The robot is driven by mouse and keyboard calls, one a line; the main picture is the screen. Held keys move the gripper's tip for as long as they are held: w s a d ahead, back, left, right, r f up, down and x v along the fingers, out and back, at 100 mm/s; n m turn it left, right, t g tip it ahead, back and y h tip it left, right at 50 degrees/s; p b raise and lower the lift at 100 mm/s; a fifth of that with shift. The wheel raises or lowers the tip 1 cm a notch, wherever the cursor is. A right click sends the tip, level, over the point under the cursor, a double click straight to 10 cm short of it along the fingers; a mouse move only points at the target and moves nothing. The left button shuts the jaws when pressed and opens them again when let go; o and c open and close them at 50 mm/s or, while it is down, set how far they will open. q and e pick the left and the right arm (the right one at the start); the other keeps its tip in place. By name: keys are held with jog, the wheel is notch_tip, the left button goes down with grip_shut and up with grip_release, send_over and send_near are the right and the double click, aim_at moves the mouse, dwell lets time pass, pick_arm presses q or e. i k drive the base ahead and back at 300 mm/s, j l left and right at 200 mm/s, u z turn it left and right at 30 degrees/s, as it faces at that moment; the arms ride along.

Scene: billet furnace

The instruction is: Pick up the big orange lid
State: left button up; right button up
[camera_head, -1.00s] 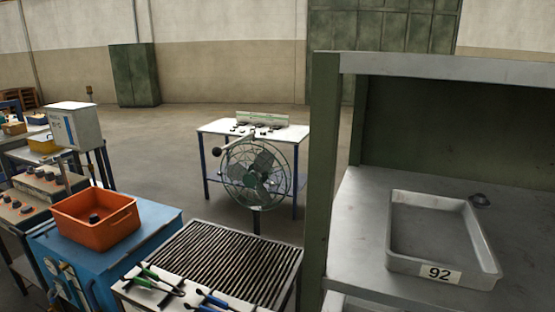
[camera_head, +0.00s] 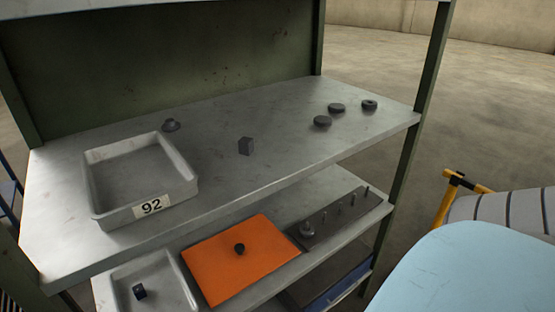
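The big orange lid (camera_head: 222,262) lies flat on the lower shelf (camera_head: 338,234) of the rack. Neither of my grippers is in view.
A grey tray (camera_head: 170,270) is left of the lid and a pegged plate (camera_head: 340,211) right. A light blue surface (camera_head: 470,272) fills the lower right.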

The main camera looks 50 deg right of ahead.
aim_at(223, 265)
jog(key=z, duration=1.15)
jog(key=u, duration=2.65)
jog(key=z, duration=2.65)
jog(key=i+l+u, duration=0.45)
jog(key=i+u, duration=0.2)
jog(key=k, duration=0.05)
